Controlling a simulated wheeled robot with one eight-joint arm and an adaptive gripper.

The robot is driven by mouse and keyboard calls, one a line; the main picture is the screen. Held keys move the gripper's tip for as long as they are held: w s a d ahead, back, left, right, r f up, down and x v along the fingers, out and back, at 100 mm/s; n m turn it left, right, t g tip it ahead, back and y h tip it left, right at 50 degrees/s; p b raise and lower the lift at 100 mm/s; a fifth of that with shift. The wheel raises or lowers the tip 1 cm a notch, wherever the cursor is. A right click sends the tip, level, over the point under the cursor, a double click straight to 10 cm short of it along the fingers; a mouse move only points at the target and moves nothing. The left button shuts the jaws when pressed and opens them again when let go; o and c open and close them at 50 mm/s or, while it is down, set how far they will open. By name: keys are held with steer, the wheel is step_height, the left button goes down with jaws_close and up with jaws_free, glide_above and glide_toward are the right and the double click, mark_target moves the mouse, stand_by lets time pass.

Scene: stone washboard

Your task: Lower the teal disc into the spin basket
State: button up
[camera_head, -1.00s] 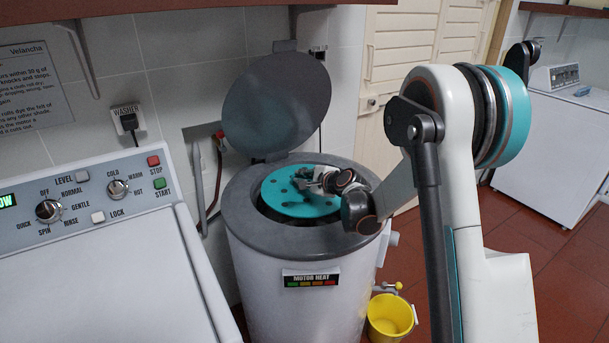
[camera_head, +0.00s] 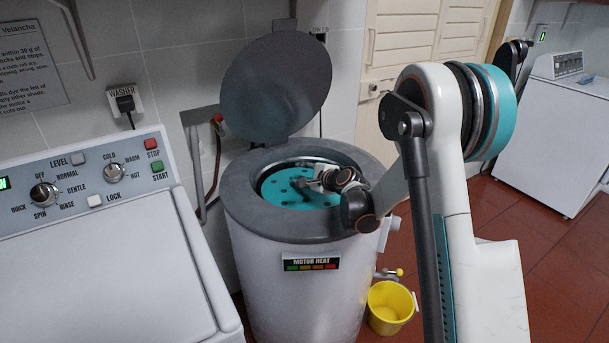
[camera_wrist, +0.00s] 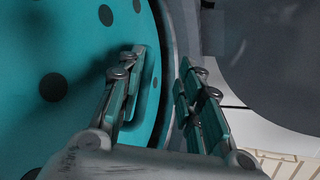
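The teal disc (camera_head: 279,194), with several dark holes, sits inside the round mouth of the spin dryer, below its grey top ring. Part of the spin basket's metallic wall (camera_head: 290,167) shows behind it. How deep the disc sits and what is under it are hidden. My gripper (camera_head: 304,184) is over the right half of the disc. In the wrist view, the gripper's fingers (camera_wrist: 163,55) stand apart with nothing visible clamped between them. The left finger is over the disc (camera_wrist: 60,60), close to its edge; the right finger is beyond that edge.
The dryer's round lid (camera_head: 276,85) stands open behind the mouth. The dryer's grey top ring (camera_head: 243,200) surrounds the opening closely. A washer (camera_head: 100,265) stands at left, and a yellow bucket (camera_head: 389,308) is on the floor at right.

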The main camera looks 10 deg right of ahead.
steer(key=shift+s, duration=0.1)
steer(key=v, duration=1.2)
steer(key=s+a+r+n+g+h, duration=0.1)
steer(key=s+a+r+n+g, duration=0.1)
steer(key=s+r+n, duration=0.4)
steer(key=s+a+r+n+g, duration=0.1)
steer(key=s+a+r+n, duration=0.15)
steer(key=s, duration=0.65)
steer(key=s+d+n+g+h, duration=0.1)
steer(key=s+n, duration=0.9)
steer(key=s, duration=1.1)
steer(key=f+g+h, duration=0.1)
steer(key=h, duration=0.1)
steer(key=shift+d+g+h, duration=0.15)
steer(key=shift+g+h, duration=0.15)
steer(key=shift+n, duration=0.25)
steer(key=shift+c, duration=0.6)
